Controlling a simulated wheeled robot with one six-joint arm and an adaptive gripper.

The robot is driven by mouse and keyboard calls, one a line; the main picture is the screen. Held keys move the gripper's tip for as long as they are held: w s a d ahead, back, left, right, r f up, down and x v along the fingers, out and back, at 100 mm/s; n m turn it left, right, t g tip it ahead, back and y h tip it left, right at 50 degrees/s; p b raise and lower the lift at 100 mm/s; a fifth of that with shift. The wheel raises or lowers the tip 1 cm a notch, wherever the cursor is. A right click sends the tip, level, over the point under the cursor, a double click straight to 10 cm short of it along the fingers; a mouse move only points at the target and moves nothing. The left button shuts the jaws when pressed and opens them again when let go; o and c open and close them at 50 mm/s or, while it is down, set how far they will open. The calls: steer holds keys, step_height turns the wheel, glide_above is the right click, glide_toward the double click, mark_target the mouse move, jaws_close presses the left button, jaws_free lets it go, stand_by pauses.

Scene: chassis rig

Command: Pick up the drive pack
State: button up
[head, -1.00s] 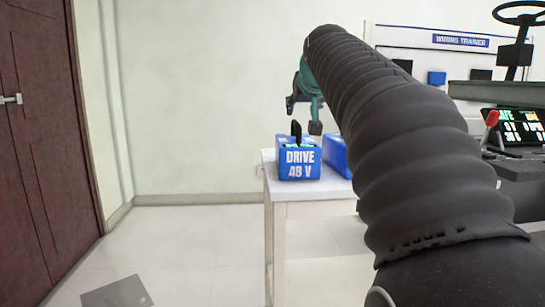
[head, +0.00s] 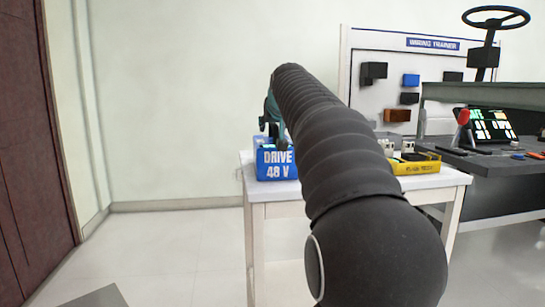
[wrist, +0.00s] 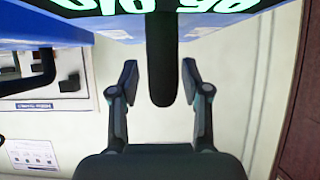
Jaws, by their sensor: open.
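The drive pack (head: 273,168) is a blue box marked "DRIVE 48 V", standing on the left end of the white table. In the wrist view its blue top with green lettering (wrist: 220,20) fills the upper edge, and its black upright handle (wrist: 162,50) reaches down the middle. My gripper (wrist: 159,75) is open, with one finger on each side of the handle and gaps between. In the head view my gripper is right above the pack and partly hidden behind my dark arm, which also covers the pack's right side.
The white table (head: 258,192) also bears a yellow tray (head: 418,168) on the right. Behind it stands the wiring trainer board (head: 385,45). A dark bench with a screen (head: 490,125) is at right.

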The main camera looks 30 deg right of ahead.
jaws_close()
steer(key=shift+r, duration=0.25)
